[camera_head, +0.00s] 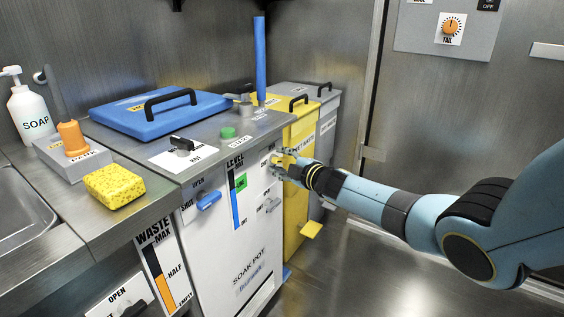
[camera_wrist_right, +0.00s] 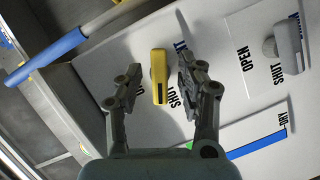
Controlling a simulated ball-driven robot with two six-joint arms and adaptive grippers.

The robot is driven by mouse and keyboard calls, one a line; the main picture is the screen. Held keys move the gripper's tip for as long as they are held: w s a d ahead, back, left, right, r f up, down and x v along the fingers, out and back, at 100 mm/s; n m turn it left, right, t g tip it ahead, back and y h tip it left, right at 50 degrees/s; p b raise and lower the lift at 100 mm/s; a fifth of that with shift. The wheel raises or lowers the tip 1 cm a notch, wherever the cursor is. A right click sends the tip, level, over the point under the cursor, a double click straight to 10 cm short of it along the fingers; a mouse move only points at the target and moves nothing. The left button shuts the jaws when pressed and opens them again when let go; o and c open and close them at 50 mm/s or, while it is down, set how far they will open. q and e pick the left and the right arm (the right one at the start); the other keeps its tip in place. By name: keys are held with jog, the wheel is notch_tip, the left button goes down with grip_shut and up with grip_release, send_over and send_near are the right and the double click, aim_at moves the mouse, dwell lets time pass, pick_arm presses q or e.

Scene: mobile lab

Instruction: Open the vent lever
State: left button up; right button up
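The yellow vent lever (camera_wrist_right: 159,77) is on the white front panel of the soap pot (camera_head: 255,255), with a SHUT label beside it and a partly hidden label above that looks like VENT. In the wrist view it lies between the two fingers of my right gripper (camera_wrist_right: 157,72). The fingers are apart, with a visible gap on each side of the lever. In the head view my right gripper (camera_head: 282,166) is at the upper right of the pot's front and mostly covers the lever. My left gripper is not in view.
A grey lever (camera_wrist_right: 287,47) with OPEN and SHUT labels is on the same panel. A blue lever (camera_head: 208,201) is on the pot's front left. A yellow bin (camera_head: 300,133) stands right behind my gripper. Open floor lies to the right.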

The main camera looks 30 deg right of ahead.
jog(key=s+r, duration=0.2)
jog(key=s, duration=1)
jog(key=shift+d, duration=0.2)
jog(key=shift+w, duration=0.1)
dwell(1.2)
